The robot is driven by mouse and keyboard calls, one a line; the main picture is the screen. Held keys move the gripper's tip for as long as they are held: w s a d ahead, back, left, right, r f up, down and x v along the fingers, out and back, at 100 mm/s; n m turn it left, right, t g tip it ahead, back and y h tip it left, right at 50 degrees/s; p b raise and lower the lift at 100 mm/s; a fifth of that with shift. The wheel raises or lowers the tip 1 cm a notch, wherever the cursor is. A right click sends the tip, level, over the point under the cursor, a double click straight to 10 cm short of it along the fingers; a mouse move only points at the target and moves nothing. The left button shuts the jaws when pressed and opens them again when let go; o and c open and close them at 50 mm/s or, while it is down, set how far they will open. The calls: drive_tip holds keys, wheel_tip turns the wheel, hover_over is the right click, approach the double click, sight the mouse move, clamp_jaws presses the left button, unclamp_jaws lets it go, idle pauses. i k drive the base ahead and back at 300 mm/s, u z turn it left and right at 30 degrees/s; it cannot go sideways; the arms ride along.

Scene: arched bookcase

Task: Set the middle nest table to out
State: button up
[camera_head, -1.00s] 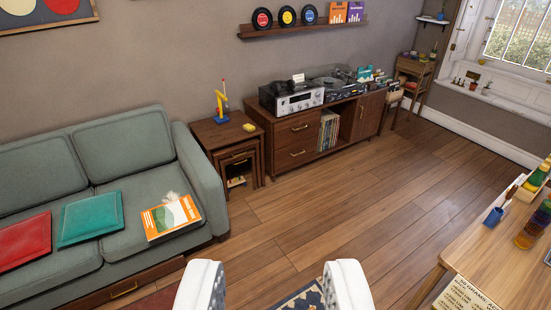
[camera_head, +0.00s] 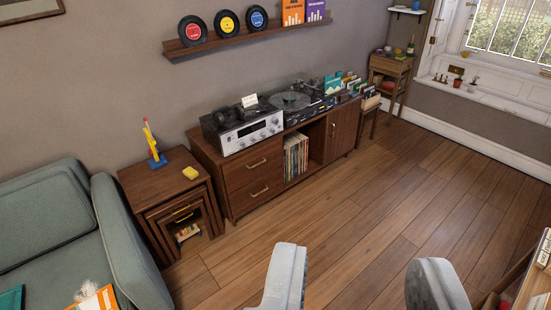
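A set of dark wood nest tables (camera_head: 160,181) stands between the sofa and the record cabinet. The smaller tables are tucked under the largest one. A blue and yellow lamp-like object (camera_head: 154,146) and a yellow block (camera_head: 190,173) are on the top. My gripper (camera_head: 355,285) is open and empty, its two pale fingers wide apart over the floor, right of and nearer than the tables.
The green sofa (camera_head: 45,225) is close on the left of the tables. The record cabinet (camera_head: 250,178) with audio gear stands close on their right. The wooden floor (camera_head: 340,225) in front is clear. A table edge (camera_head: 520,275) shows at lower right.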

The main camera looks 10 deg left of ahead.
sight(161, 209)
drive_tip(key=u, duration=0.15)
drive_tip(key=i, duration=1.7)
drive_tip(key=u, duration=0.65)
drive_tip(key=i, duration=1.05)
drive_tip(key=u, duration=0.25)
